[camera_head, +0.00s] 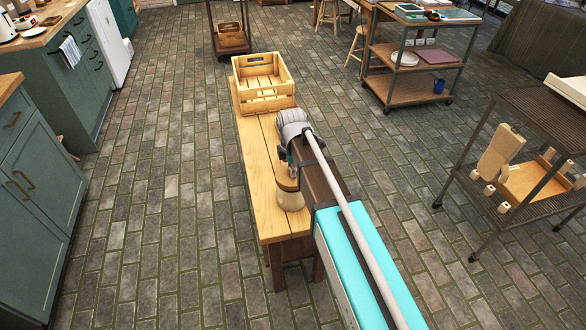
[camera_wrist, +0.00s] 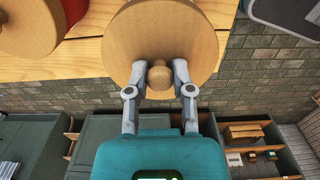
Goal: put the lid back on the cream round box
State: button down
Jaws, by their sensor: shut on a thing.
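My gripper (camera_wrist: 160,78) is shut on the small round knob of a wooden lid (camera_wrist: 125,40). The lid is a flat, pale-brown disc and fills the upper middle of the wrist view. In the head view the lid (camera_head: 287,179) shows below my wrist, near the near end of the wooden bench. The cream round box (camera_head: 291,200) stands on the bench directly under the lid in that view. The lid hides the box's top, and I cannot tell whether the two touch. In the wrist view the box is hidden behind the lid.
The bench (camera_head: 258,190) is narrow, with a slatted wooden crate (camera_head: 265,95) at its far end. A second round wooden top with a red side (camera_wrist: 35,30) is beside the lid in the wrist view. Wheeled racks (camera_head: 410,65) stand to the right; tiled floor surrounds the bench.

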jog(key=shift+f+b, duration=1.05)
jog(key=shift+f, duration=0.3)
jog(key=shift+f, duration=0.15)
dwell(1.6)
jog(key=shift+c, duration=2)
grip_release()
jog(key=o, duration=0.4)
jog(key=shift+s, duration=0.1)
